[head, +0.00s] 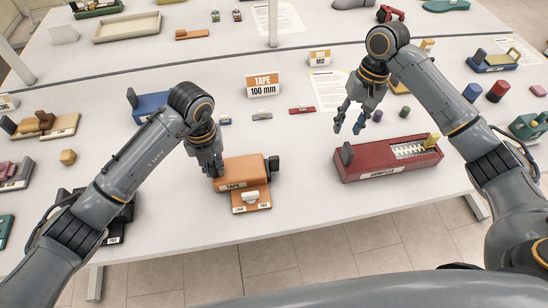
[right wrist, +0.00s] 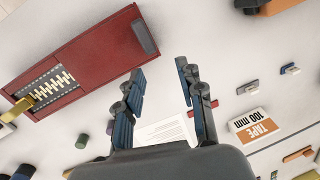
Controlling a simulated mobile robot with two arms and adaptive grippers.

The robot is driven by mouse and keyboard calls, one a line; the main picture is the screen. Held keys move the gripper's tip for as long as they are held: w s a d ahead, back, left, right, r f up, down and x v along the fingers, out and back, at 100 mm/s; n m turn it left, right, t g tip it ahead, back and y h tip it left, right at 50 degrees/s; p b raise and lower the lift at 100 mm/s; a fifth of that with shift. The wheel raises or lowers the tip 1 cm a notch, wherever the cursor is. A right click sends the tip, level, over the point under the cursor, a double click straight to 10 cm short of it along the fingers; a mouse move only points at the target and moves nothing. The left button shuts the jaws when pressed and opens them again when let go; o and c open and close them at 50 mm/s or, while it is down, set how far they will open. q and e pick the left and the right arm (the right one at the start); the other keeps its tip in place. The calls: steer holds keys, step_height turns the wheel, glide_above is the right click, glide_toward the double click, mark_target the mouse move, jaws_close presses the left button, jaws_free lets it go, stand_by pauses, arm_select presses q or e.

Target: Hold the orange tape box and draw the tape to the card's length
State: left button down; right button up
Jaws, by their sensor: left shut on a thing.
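The orange tape box (head: 243,169), labelled TAPE, lies near the front edge of the table, with a white tab (head: 250,197) on its front ledge and a dark block at its right end. My left gripper (head: 212,170) is shut on the left part of the box; its fingertips are partly hidden. The card reading "TAPE 100 mm" (head: 263,85) stands behind the box; it also shows in the right wrist view (right wrist: 258,128). My right gripper (head: 350,118) is open and empty above the table, right of the card; its spread fingers show in the right wrist view (right wrist: 160,95).
A red box labelled SAMPLES (head: 368,167) with a zipper-like strip lies right of the tape box. Small blue (head: 262,115) and red (head: 302,109) pieces lie behind. A paper sheet (head: 326,92) lies near my right gripper. The table between the orange and red boxes is clear.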

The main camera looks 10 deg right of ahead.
steer(key=w+a+r+n+t, duration=0.1)
steer(key=w+a+n, duration=0.1)
steer(key=a+n, duration=0.55)
steer(key=n+y, duration=0.3)
steer(key=n, duration=0.9)
glide_toward(275, 158)
steer(key=shift+h, duration=0.3)
steer(key=x, duration=1)
steer(key=shift+a+f, duration=0.3)
steer(key=shift+a, duration=0.1)
jaws_close()
